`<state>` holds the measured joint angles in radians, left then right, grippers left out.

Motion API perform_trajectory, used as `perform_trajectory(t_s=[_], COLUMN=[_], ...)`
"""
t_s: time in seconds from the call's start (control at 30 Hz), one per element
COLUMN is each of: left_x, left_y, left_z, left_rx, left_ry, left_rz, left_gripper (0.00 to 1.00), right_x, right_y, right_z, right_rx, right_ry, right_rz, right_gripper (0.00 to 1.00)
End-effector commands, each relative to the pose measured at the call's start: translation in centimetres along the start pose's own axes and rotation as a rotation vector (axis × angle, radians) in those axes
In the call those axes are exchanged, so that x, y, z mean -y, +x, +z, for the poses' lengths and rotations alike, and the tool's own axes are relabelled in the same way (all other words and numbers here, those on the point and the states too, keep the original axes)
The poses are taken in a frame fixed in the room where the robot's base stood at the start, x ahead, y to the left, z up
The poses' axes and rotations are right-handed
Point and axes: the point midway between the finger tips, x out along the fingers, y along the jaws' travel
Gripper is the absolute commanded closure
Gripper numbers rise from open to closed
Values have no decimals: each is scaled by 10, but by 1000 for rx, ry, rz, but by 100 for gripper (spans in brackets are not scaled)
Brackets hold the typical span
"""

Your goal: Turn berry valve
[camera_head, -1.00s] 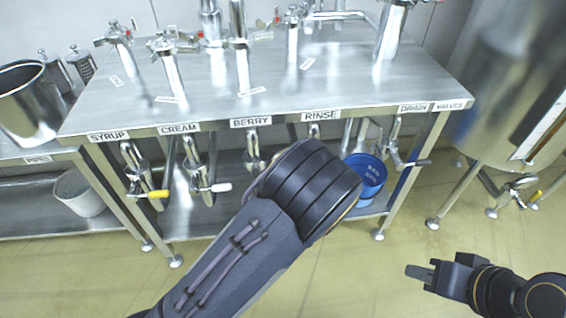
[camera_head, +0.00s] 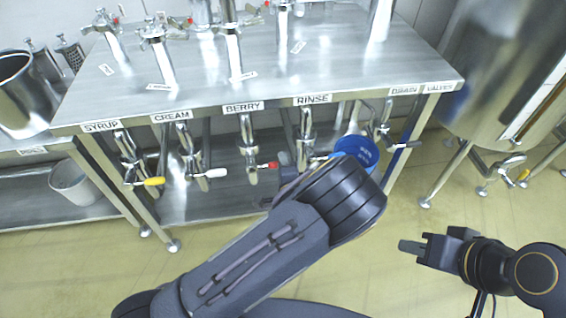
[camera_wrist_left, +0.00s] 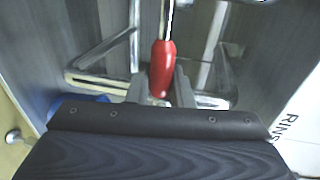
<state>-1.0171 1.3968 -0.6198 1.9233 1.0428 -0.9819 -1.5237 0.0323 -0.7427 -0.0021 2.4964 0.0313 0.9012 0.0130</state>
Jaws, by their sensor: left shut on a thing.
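The berry valve (camera_head: 246,135) hangs under the table edge below the BERRY label (camera_head: 243,107). Its red handle (camera_head: 267,165) points right. In the left wrist view the red handle (camera_wrist_left: 162,68) lies between the two fingers of my left gripper (camera_wrist_left: 161,90), which is shut on it. In the head view my left gripper (camera_head: 286,168) is at the right end of the handle, partly hidden by my own forearm. My right gripper (camera_head: 410,247) is away from the valves, over the floor at the lower right. Its finger gap is unclear.
The cream valve with a white handle (camera_head: 216,173) is left of berry, and the syrup valve with a yellow handle (camera_head: 154,181) further left. The rinse valve (camera_head: 305,125) is close on the right. A blue bucket (camera_head: 357,151) stands behind my left arm. The front floor is open.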

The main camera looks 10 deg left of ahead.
Motion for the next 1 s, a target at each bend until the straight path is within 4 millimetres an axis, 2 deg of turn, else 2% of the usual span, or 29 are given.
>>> perform_trajectory(t_s=[0.17, 0.2, 0.33, 0.67, 1.0], left_x=[-2, -2, -1, 0, 0], left_y=[0, 0, 0, -4, -58], left_z=[0, 0, 0, 0, -1], left_rx=[-2, -2, -1, -1, -4], left_ry=[3, 2, 2, 1, 3], left_rz=[4, 4, 3, 2, 2], left_gripper=[100, 76, 61, 61, 61], right_x=[0, 0, 0, 0, 2], right_y=[0, 0, 0, 0, -5], right_z=[0, 0, 0, 0, -2], right_rx=[0, 0, 0, 0, 0], right_ry=[0, 0, 0, 0, 0], right_rz=[0, 0, 0, 0, 0], right_gripper=[72, 72, 72, 72, 72])
